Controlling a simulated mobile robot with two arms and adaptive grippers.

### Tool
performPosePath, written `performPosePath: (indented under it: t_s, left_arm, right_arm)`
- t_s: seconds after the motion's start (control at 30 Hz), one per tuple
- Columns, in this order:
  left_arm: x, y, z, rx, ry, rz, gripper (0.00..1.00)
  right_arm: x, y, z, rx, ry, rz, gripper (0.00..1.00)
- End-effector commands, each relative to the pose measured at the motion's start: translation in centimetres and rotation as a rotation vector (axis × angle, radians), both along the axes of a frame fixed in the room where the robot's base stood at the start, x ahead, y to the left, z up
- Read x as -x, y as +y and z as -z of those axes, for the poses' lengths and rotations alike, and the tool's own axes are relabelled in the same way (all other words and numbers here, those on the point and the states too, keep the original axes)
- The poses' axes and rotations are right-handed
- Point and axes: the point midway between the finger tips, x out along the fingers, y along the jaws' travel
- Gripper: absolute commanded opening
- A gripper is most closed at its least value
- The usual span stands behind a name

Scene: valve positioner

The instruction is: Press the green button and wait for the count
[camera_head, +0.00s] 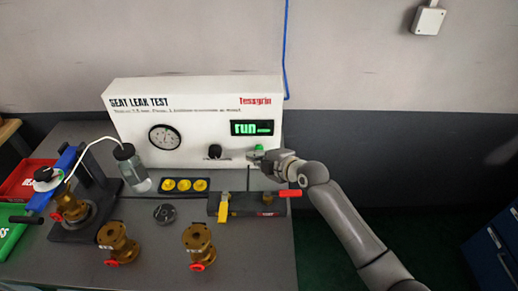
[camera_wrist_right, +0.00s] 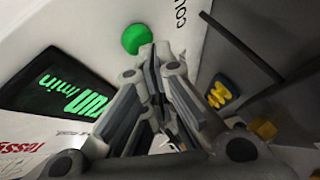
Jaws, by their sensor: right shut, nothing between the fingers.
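The green button (camera_head: 259,148) is on the front of the white seat leak test box (camera_head: 200,100), at its lower right. It also shows in the right wrist view (camera_wrist_right: 136,38), just past my fingertips. My right gripper (camera_head: 256,157) is shut and empty, its tips at or very near the button; I cannot tell whether they touch it. The display (camera_head: 252,128) above the button is lit green and reads "run"; in the right wrist view the display (camera_wrist_right: 70,95) shows "run/min" at an angle. My left gripper is not in view.
A round gauge (camera_head: 164,137) and a black knob (camera_head: 215,151) are on the box.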

Motion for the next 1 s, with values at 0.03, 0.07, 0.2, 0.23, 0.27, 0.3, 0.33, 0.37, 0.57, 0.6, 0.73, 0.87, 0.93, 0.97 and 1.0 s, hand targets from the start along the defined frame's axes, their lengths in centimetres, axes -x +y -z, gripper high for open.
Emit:
performPosePath:
  t_s: [0.03, 0.07, 0.2, 0.23, 0.27, 0.3, 0.33, 0.37, 0.57, 0.6, 0.73, 0.87, 0.93, 0.97, 1.0]
  left_arm:
    - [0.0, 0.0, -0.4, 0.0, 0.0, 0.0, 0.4]
    - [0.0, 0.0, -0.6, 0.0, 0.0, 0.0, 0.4]
    - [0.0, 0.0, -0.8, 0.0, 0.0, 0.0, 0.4]
    - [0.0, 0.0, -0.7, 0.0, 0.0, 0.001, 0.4]
    - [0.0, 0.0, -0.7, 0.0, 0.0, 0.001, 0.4]
    - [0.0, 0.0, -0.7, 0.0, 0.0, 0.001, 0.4]
    - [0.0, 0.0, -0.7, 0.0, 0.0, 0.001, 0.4]
    - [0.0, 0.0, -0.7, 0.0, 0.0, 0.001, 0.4]
    - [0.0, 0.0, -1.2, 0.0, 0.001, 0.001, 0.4]
    - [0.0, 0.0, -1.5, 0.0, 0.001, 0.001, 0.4]
    - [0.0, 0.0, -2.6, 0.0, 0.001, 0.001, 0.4]
    - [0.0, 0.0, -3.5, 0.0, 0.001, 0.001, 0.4]
    - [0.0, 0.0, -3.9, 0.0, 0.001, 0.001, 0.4]
    - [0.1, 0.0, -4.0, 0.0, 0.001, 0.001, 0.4]
    - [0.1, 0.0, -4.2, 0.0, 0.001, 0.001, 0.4]
  right_arm:
    - [0.4, 0.0, -0.2, 0.001, 0.0, -0.001, 0.0]
    - [0.5, 0.0, -0.1, 0.002, 0.001, -0.001, 0.0]
    - [1.0, 0.0, -0.1, 0.0, 0.001, -0.001, 0.0]
    - [1.0, 0.0, 0.0, -0.001, 0.0, -0.001, 0.0]
    - [1.0, 0.0, 0.0, -0.001, 0.0, -0.001, 0.0]
    - [1.0, 0.0, 0.0, -0.001, 0.0, -0.001, 0.0]
    - [1.0, 0.0, 0.0, -0.001, 0.0, -0.001, 0.0]
    - [1.0, 0.0, 0.0, -0.001, 0.0, -0.001, 0.0]
    - [1.5, 0.0, -0.1, 0.0, 0.001, -0.001, 0.0]
    - [1.8, 0.0, -0.2, 0.001, 0.002, -0.001, 0.0]
    - [3.2, 0.0, -0.3, 0.0, 0.003, -0.001, 0.0]
    - [4.5, 0.0, -0.2, 0.002, 0.002, -0.002, 0.0]
    - [5.1, 0.0, -0.2, 0.0, 0.003, -0.001, 0.0]
    - [5.3, 0.0, -0.2, 0.0, 0.004, -0.001, 0.0]
    - [5.6, 0.0, -0.2, 0.0, 0.002, -0.001, 0.0]
